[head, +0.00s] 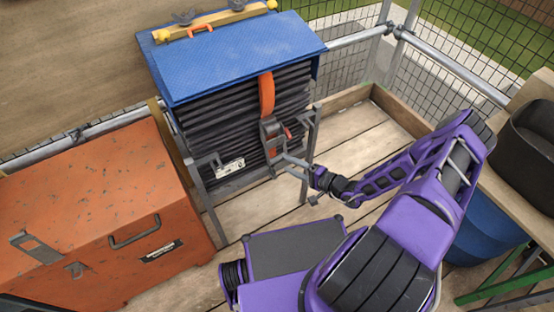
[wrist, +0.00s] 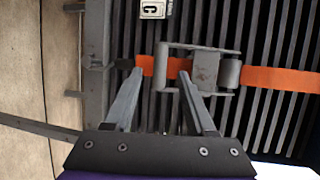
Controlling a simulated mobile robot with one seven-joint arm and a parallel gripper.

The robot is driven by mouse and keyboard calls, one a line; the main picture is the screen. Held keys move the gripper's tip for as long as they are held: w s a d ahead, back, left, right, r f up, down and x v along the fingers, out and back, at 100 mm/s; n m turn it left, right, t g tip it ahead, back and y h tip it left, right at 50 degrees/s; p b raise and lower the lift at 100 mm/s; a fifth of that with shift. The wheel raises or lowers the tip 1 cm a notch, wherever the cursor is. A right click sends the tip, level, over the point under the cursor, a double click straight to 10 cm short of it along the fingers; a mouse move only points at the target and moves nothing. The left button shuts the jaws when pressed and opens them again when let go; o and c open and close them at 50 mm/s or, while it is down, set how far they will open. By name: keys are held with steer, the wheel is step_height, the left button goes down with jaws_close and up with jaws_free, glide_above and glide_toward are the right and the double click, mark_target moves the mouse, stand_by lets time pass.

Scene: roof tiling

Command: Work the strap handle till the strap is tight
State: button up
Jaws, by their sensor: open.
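An orange strap (head: 266,94) runs down the front of a stack of dark ribbed tiles (head: 240,105); it crosses the wrist view sideways (wrist: 275,79). A grey metal ratchet (head: 271,130) sits on the strap, and it also shows in the wrist view (wrist: 206,70). Its frame-like handle (wrist: 178,46) reaches left there, toward my fingers. My gripper (head: 282,164) is open at the stack's front, just below the ratchet. In the wrist view my gripper's fingertips (wrist: 160,72) stand on either side of the handle's end bar, over the strap. I cannot tell whether they touch it.
A blue cover (head: 240,55) lies on the stack, with a yellow spirit level (head: 215,22) on top. Grey rack posts (head: 312,140) flank the stack. An orange toolbox (head: 95,215) stands left. A blue barrel (head: 485,235) stands right. Plank floor (head: 360,140) is clear beside the stack.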

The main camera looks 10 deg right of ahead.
mark_target(279, 160)
steer(key=x, duration=0.6)
steer(key=shift+b, duration=0.3)
jaws_close()
stand_by(1.0)
